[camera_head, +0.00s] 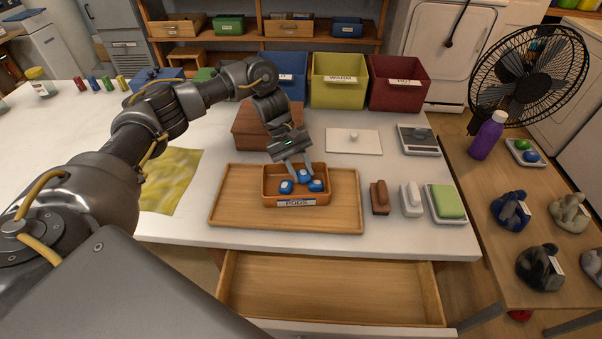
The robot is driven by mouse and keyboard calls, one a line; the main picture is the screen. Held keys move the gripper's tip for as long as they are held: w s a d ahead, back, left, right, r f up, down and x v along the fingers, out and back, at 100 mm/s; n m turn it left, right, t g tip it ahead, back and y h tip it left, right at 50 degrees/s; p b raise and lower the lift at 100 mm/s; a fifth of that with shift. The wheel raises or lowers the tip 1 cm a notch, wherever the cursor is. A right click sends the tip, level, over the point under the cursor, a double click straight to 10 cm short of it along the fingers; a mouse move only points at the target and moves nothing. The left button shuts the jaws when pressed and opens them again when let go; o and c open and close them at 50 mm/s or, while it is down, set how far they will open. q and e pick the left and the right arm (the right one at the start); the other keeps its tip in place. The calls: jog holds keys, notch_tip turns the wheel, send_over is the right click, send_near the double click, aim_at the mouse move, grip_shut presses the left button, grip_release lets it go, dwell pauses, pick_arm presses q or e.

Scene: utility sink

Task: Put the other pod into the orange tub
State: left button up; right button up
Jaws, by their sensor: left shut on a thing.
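The orange tub (322,198), labelled PODS, stands on a wooden tray (230,211) on the white counter. Blue and white pods show in it: a left one (286,187), a right one (316,186) and one in the middle (303,177). My left gripper (300,171) points down over the tub, with its fingertips inside the rim. It is shut on the middle pod, close to the other two. Whether that pod touches the tub floor cannot be told. My right gripper is out of view.
A brown box (249,128) stands just behind the tub. A white lid (354,141), a scale (418,139), brushes and a green sponge (447,201) lie to the right. An open drawer (330,288) juts out below the counter. A side table holds a small dish (524,152).

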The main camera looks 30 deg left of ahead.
pick_arm(q)
notch_tip(320, 180, down, 2)
jog(key=o, duration=1)
jog(key=v, duration=1.2)
jog(key=shift+w+a, duration=0.1)
jog(key=shift+p, duration=0.3)
